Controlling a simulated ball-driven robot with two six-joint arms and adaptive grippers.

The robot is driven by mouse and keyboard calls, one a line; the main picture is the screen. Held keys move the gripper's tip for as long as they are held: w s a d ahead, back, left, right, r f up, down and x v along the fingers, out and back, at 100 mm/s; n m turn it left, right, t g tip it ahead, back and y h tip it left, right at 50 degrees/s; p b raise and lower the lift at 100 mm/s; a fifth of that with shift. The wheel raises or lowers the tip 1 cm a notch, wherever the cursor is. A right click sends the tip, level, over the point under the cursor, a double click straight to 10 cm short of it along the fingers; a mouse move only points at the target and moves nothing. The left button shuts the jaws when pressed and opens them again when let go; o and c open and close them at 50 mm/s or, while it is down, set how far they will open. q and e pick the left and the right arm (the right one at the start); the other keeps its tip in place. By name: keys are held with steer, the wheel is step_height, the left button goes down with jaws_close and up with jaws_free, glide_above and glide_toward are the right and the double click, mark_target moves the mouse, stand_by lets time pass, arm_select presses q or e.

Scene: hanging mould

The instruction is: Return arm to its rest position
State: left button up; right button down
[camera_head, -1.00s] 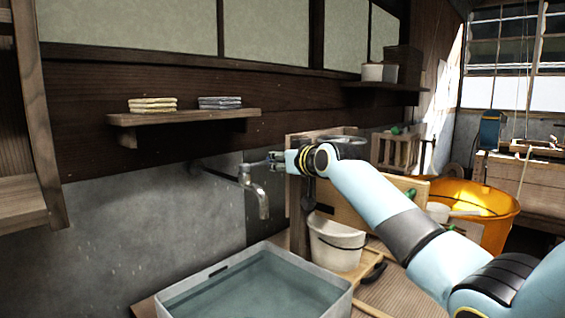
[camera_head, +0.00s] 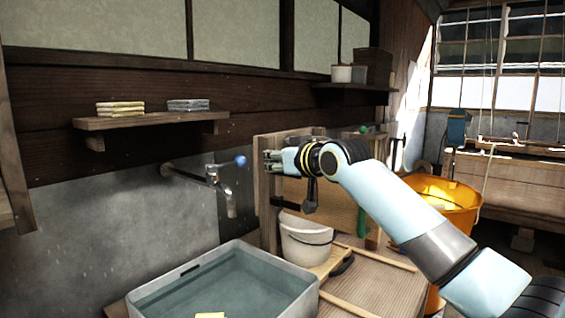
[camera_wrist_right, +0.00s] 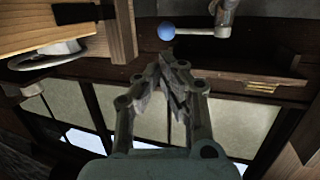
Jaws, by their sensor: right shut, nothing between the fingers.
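My right arm (camera_head: 385,198) reaches in from the lower right of the head view. Its gripper (camera_head: 268,161) points left, in front of the wooden stand and a little right of the wall tap (camera_head: 212,178). The gripper is shut and empty; its fingers also show together in the right wrist view (camera_wrist_right: 172,62). A small blue ball (camera_head: 240,161) shows between the tap and the fingertips, apart from them in the picture. The wrist view shows the same blue ball (camera_wrist_right: 166,32) beside the tap. My left gripper is out of view.
A grey water basin (camera_head: 300,281) stands below the tap. A white bucket (camera_head: 304,245), a wooden board (camera_head: 335,212) and an orange tub (camera_head: 455,208) lie near the arm. A wall shelf (camera_head: 150,118) holds folded cloths. The wall between shelf and tap is clear.

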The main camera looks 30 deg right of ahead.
steer(key=s+a+f+g, duration=0.3)
steer(key=s+f, duration=0.5)
steer(key=s, duration=0.1)
steer(key=s+a+f+g, duration=0.3)
steer(key=s+f, duration=0.5)
steer(key=s, duration=0.1)
steer(key=s+a+f+g+h, duration=0.1)
steer(key=s+f+g, duration=0.2)
steer(key=s, duration=0.9)
steer(key=s+a+f+g+h, duration=0.1)
steer(key=s+f+g, duration=0.25)
steer(key=s, duration=0.85)
steer(key=s+d+f+g+b, duration=0.2)
steer(key=f+b, duration=0.5)
steer(key=f, duration=2.8)
arm_select(q)
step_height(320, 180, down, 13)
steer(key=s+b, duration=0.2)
steer(key=b, duration=0.3)
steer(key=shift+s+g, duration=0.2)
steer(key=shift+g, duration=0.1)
arm_select(e)
steer(key=s+d+f, duration=0.1)
steer(key=s+f, duration=1.8)
steer(key=shift+d+f, duration=0.15)
steer(key=shift+f, duration=0.25)
